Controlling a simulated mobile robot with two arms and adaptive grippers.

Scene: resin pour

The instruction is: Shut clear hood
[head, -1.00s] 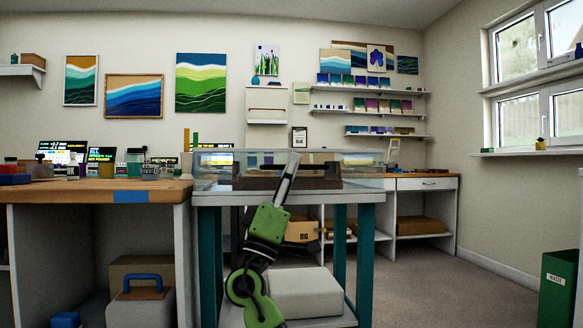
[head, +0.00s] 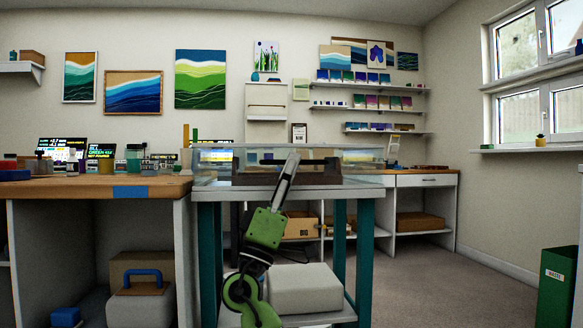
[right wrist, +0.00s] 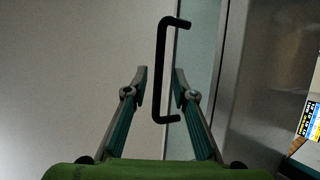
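The clear hood (head: 358,162) sits on top of the teal-legged white table, at the centre of the head view. Its black handle (head: 272,161) runs across the front; in the right wrist view the handle (right wrist: 161,70) is a dark bar with bent ends. My right gripper (head: 291,158) reaches up in front of the hood. In the right wrist view its two fingers (right wrist: 160,74) are apart, with the handle lined up between the tips. I cannot tell whether they touch it. How far the hood is open is unclear. My left gripper is not in view.
A wooden workbench (head: 60,189) with jars and small screens stands close on the left. A dark brown frame (head: 240,178) shows behind the clear panel. A grey box (head: 303,290) lies on the table's lower shelf. Floor is free to the right, before a green bin (head: 557,280).

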